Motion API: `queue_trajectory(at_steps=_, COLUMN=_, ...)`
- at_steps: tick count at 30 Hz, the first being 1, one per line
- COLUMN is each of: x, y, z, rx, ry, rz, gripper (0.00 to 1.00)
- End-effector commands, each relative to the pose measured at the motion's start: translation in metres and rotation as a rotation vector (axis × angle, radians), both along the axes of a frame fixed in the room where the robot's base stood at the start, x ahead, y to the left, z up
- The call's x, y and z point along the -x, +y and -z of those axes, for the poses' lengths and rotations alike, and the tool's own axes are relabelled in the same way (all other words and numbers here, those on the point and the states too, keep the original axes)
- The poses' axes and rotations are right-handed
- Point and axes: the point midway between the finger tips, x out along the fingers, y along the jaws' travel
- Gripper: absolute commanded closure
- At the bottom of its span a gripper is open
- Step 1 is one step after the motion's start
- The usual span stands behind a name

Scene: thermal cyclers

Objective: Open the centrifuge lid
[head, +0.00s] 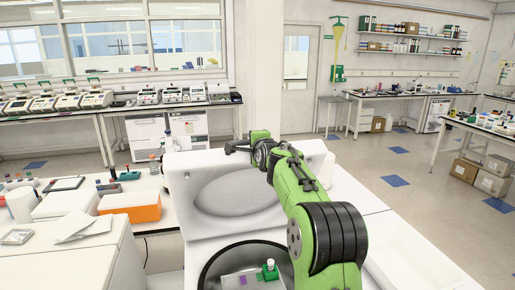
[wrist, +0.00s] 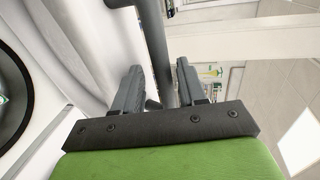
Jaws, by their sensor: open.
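The centrifuge stands in front of me. Its white lid (head: 180,195) is raised and tilted back, with its inner face and oval recess towards me. My gripper (head: 232,148) is at the lid's upper edge, partly hidden by my arm. In the wrist view my gripper (wrist: 158,80) is open, its two fingers apart. A grey bar (wrist: 152,35) runs between or just beyond the fingers; I cannot tell whether they touch it. The bowl rim (wrist: 25,85) shows at the left.
My green arm reaches over the right side of the centrifuge. An orange box (head: 130,207), a rack and white boxes crowd the bench at the left. Thermal cyclers (head: 85,99) line the back bench. The floor (head: 390,160) at the right has open room.

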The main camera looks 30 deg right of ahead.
Motion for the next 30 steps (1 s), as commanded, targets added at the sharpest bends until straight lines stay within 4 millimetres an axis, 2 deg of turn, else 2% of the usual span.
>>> queue_trajectory(at_steps=12, x=0.106, y=0.030, z=-0.017, rx=0.004, ry=-0.004, rz=0.004, gripper=0.59)
queue_trajectory(at_steps=15, x=0.125, y=0.037, z=-0.022, rx=0.002, ry=-0.002, rz=0.003, gripper=0.59)
queue_trajectory(at_steps=20, x=0.140, y=0.041, z=-0.027, rx=0.001, ry=-0.002, rz=0.001, gripper=0.59)
queue_trajectory(at_steps=30, x=0.140, y=0.042, z=-0.029, rx=0.000, ry=-0.001, rz=0.000, gripper=0.59)
